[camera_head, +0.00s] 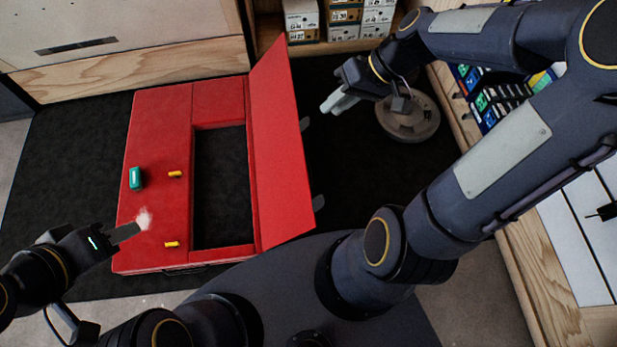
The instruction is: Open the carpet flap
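The red carpet flap (278,145) stands raised along the right side of a red pad (160,125), leaning to the right. Its far edge is off the pad, and two small grey tabs show beyond it. Beside it, a rectangular opening shows dark floor. My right gripper (331,104) is right of the flap's upper part, apart from it in the picture, with pale fingers close together; whether they are fully shut is unclear. My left gripper (128,233) is over the pad's lower left corner, away from the flap; its finger gap is hidden.
A green item (135,178) and two yellow items, upper (175,174) and lower (171,244), lie on the pad near a white powdery patch (144,218). A round grey base (408,118) stands right of my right gripper. Boxes (301,20) fill a shelf behind. Dark carpet (70,140) is clear at left.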

